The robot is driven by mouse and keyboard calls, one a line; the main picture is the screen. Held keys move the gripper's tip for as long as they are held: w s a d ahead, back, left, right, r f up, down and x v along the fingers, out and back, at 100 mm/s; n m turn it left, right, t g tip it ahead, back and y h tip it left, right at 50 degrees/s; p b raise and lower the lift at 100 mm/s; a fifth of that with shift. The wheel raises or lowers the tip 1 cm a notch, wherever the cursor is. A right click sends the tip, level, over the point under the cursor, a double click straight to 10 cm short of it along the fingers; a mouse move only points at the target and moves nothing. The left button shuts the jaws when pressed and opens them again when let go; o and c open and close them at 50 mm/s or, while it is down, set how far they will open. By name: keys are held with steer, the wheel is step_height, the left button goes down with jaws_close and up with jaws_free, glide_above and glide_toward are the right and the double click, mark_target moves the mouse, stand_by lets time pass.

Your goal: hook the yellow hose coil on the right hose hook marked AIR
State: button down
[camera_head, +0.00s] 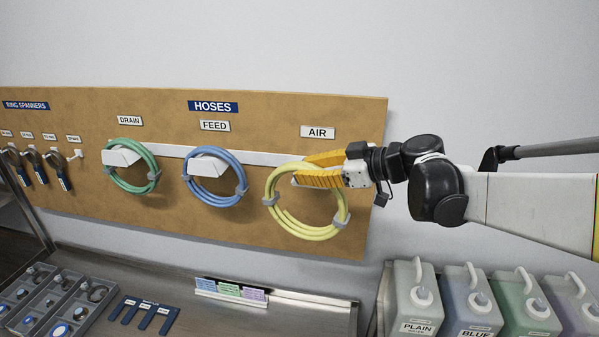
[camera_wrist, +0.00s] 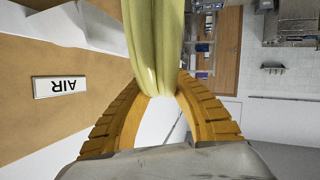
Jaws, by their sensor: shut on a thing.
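My gripper (camera_head: 301,171) is shut on the top of the yellow hose coil (camera_head: 292,226), in front of the board under the AIR label (camera_head: 318,132). The coil hangs upright from the orange fingers, with grey bands at its sides. In the wrist view the yellow hose (camera_wrist: 155,45) runs between the fingers (camera_wrist: 168,88), with the AIR label (camera_wrist: 60,86) at left. A white part of the rail or AIR hook (camera_wrist: 75,24) shows beside the hose there. The fingers and coil mostly hide the hook in the head view. I cannot tell whether the coil is around it.
A blue coil (camera_head: 214,201) hangs on the FEED hook (camera_head: 207,165), close left. A green coil (camera_head: 134,190) hangs on the DRAIN hook (camera_head: 121,157). Several jugs (camera_head: 414,300) stand below right. A metal bench (camera_head: 315,316) runs beneath the board.

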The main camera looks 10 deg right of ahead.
steer(key=shift+w+d+f, duration=0.15)
steer(key=shift+w+d, duration=0.65)
steer(key=shift+w, duration=1.15)
steer(key=shift+w+d+f, duration=0.1)
steer(key=shift+w+d, duration=0.7)
steer(key=shift+w, duration=1.1)
steer(key=shift+w+d+f, duration=0.15)
steer(key=shift+w+d, duration=0.65)
steer(key=shift+w, duration=1.15)
steer(key=shift+w+d+f+b, duration=0.1)
steer(key=shift+w+f+b, duration=0.15)
steer(key=shift+f+b, duration=0.35)
steer(key=shift+w+d+f+b, duration=0.1)
steer(key=shift+w+f+b, duration=0.15)
steer(key=shift+f+b, duration=0.35)
steer(key=shift+w+f+b, duration=0.1)
steer(key=shift+f+b, duration=0.3)
steer(key=shift+f, duration=0.4)
steer(key=c, duration=1.2)
jaws_free()
steer(key=shift+d, duration=0.1)
